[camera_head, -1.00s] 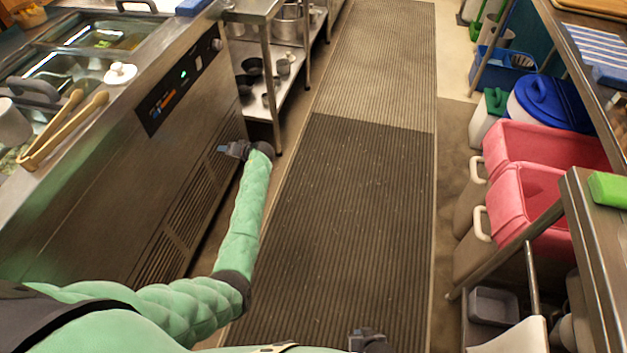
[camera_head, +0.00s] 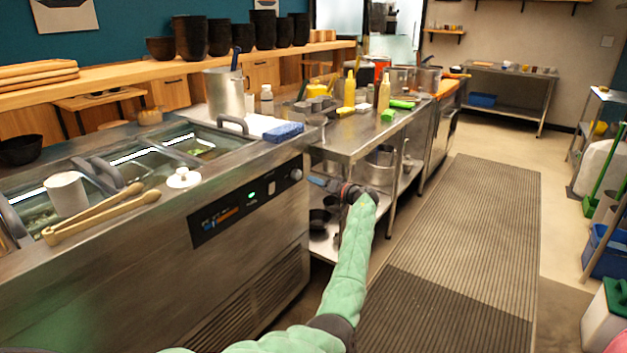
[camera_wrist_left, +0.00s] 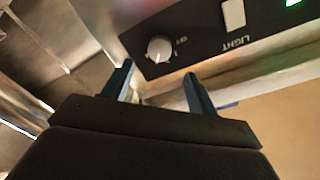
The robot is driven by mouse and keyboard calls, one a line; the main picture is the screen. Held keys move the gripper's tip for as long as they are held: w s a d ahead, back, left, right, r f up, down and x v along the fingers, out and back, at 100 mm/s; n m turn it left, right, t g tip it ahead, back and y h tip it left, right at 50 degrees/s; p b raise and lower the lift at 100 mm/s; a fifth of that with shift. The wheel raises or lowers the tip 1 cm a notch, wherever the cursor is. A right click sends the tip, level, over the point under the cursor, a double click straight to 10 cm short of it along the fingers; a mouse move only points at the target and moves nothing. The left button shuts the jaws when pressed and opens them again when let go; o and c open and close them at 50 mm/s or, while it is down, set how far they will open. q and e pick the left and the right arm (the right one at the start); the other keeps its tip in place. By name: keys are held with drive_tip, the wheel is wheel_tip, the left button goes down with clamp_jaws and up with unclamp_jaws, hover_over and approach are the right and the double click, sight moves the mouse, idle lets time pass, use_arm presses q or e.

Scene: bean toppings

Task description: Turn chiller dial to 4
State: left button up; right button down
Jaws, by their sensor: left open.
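The chiller (camera_head: 170,270) is the steel counter unit at left in the head view, with a black control panel (camera_head: 243,202) on its front. The dial (camera_head: 297,174) is a small round knob at the panel's right end. In the left wrist view the dial (camera_wrist_left: 160,48) is pale with a mark on its edge; its setting is too small to read. My left gripper (camera_head: 318,182) is open, just right of the dial in the head view. In the wrist view its fingers (camera_wrist_left: 158,76) are apart, with the dial beyond and between them, not touched. My right gripper is out of view.
A white light switch (camera_wrist_left: 233,14) and a green display (camera_wrist_left: 294,2) sit beside the dial. A steel shelf table (camera_head: 350,145) stands behind my left gripper. The matted aisle (camera_head: 470,230) is clear.

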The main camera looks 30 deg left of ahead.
sight(299, 176)
use_arm(q)
drive_tip(key=shift+w+a+p, duration=0.1)
drive_tip(key=shift+w+a, duration=0.05)
drive_tip(key=shift+a, duration=1.05)
drive_tip(key=shift+w+a+p, duration=0.15)
drive_tip(key=shift+w+a, duration=0.05)
drive_tip(key=shift+a, duration=1.05)
drive_tip(key=shift+w+a+p, duration=0.1)
drive_tip(key=shift+w+a, duration=0.05)
drive_tip(key=shift+a, duration=1.05)
